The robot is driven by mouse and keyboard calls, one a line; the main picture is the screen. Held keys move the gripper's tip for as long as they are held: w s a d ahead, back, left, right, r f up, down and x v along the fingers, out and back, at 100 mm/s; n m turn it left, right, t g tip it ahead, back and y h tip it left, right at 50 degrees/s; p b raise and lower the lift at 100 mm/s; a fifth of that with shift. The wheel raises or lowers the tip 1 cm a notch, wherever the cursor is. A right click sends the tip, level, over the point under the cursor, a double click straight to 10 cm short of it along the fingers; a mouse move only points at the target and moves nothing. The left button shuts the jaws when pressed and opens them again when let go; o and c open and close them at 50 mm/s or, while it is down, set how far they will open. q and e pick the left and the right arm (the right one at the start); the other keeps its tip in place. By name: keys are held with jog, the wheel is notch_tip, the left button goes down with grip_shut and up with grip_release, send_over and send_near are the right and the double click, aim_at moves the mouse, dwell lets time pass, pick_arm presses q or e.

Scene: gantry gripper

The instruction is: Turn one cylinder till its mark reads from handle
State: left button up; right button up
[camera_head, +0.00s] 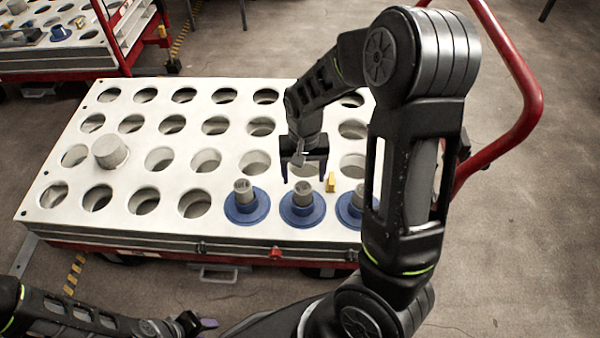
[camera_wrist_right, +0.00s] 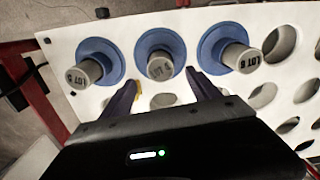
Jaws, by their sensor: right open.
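Three grey cylinders with round blue flanges stand in the front row of the white perforated board (camera_head: 175,105): a left one (camera_head: 243,190), a middle one (camera_head: 303,192) and a right one (camera_head: 358,197) partly behind my right arm. The outer two (camera_wrist_right: 88,73) (camera_wrist_right: 240,58) also carry LOT marks. My right gripper (camera_head: 303,172) is open and empty above and behind the middle cylinder. My left gripper (camera_head: 200,323) is low at the bottom edge, its jaw gap unclear.
A red handle bar (camera_head: 525,110) curves up at the cart's right side. A small yellow piece (camera_head: 330,182) is beside the middle flange. Most other visible holes are empty. Another cart (camera_head: 75,55) stands behind left.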

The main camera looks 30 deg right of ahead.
aim_at(303, 187)
jog(key=shift+f, duration=0.15)
notch_tip(303, 187, down, 8)
jog(key=shift+r+b, duration=0.15)
jog(key=shift+b, duration=1.05)
jog(key=shift+c, duration=0.2)
grip_shut()
jog(key=shift+r, duration=0.2)
dwell(0.4)
